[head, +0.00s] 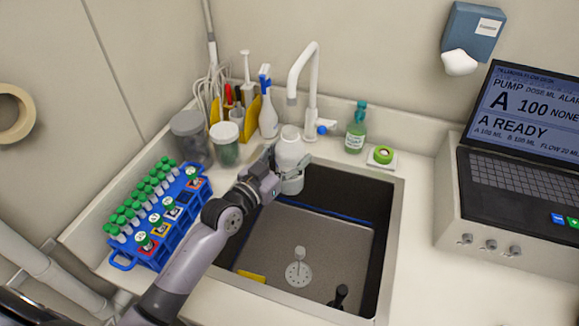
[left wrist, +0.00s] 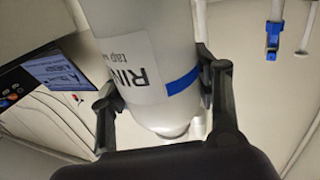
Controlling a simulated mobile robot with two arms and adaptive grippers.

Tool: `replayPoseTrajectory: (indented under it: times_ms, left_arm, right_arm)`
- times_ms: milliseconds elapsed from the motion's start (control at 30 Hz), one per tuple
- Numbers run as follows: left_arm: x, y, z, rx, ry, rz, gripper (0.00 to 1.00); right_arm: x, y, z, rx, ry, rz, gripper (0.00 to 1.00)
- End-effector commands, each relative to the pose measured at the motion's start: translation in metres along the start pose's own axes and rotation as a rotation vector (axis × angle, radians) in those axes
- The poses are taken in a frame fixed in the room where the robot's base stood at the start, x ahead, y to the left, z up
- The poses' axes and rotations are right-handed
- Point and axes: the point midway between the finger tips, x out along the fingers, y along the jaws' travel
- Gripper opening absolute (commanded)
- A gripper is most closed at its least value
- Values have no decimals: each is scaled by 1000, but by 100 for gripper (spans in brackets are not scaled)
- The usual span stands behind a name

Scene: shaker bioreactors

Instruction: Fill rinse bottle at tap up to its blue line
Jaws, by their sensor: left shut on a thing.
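The white rinse bottle (head: 291,152) is upright over the back left of the sink, its top just below the tap's spout. My left gripper (head: 288,182) is shut around the bottle's body. In the left wrist view the bottle (left wrist: 145,50) sits between both fingers, with a partly visible label reading "RIN" and a blue line (left wrist: 183,82) across it. The white tap (head: 313,80) curves over from behind the sink, with a blue handle (head: 325,128) at its base. No water stream is visible. I cannot tell the level inside the bottle. My right gripper is not in view.
The sink (head: 330,245) is below the bottle. A blue rack (head: 160,245) of green-capped tubes stands left. A pump console (head: 520,120) stands right. The counter between is mostly clear.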

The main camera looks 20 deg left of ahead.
Motion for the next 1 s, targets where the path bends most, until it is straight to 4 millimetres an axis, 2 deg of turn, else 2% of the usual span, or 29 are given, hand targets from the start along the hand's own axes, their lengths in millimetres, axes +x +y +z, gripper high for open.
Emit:
replayPoseTrajectory:
  times_ms: [600, 1000]
  left_arm:
    - [48, -33, 1, 1, 2, 0, 25]
    - [56, -38, -1, 0, 1, 0, 25]
  right_arm:
    - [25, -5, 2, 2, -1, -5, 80]
    - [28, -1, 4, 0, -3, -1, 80]
